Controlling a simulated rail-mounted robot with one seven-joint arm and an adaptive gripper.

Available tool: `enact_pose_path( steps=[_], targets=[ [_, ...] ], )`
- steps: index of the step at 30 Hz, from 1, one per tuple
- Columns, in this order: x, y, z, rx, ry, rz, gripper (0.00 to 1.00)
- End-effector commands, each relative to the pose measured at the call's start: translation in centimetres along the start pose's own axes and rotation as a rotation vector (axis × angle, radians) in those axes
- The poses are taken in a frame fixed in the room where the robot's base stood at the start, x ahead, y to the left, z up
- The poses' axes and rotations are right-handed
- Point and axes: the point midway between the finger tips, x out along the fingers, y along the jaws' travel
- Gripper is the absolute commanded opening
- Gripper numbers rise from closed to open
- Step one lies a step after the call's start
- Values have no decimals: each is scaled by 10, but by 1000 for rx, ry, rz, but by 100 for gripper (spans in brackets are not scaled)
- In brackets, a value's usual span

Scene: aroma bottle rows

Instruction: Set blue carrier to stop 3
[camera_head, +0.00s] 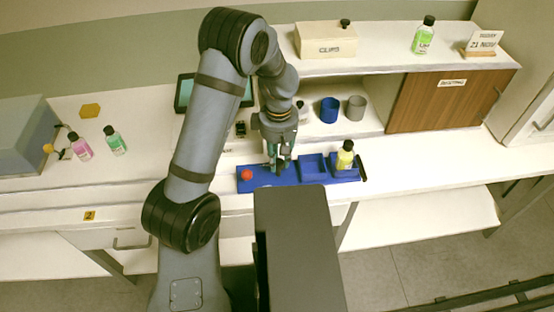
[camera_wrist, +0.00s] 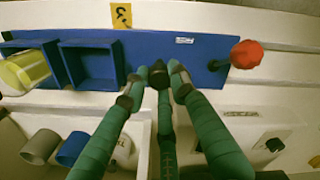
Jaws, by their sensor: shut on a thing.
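The blue carrier (camera_head: 262,184) is a long blue base on the bench with box-like compartments at its right in the head view. A yellow bottle (camera_head: 345,156) stands in the rightmost compartment; the other compartment (camera_head: 313,168) looks empty. A red knob (camera_head: 246,174) sits at the left end. My gripper (camera_head: 279,164) points down at the carrier's middle, shut on a small dark handle (camera_wrist: 160,76) between the compartments and the red knob. In the wrist view, the blue carrier (camera_wrist: 206,47) lies beside a yellow tag (camera_wrist: 121,15) marked 3, near the empty compartment.
Behind the carrier stand a blue cup (camera_head: 329,110) and a grey cup (camera_head: 356,108). Pink (camera_head: 80,147) and green (camera_head: 115,140) bottles stand at left. A yellow tag (camera_head: 89,215) marked 2 is on the bench front. The bench right of the carrier is clear.

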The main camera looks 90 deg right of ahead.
Motion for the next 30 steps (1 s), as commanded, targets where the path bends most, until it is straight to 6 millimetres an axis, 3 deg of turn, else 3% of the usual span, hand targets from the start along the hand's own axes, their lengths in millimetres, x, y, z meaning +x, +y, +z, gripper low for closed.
enact_pose_path(
  steps=[10,11,12,20,30],
  targets=[
    [0,1,-1,-4,1,2,0],
    [-1,1,-1,-4,1,2,26],
    [0,1,-1,-4,1,2,28],
    [0,0,-1,-3,0,1,44],
    [-3,1,-1,-3,0,2,44]
  ],
)
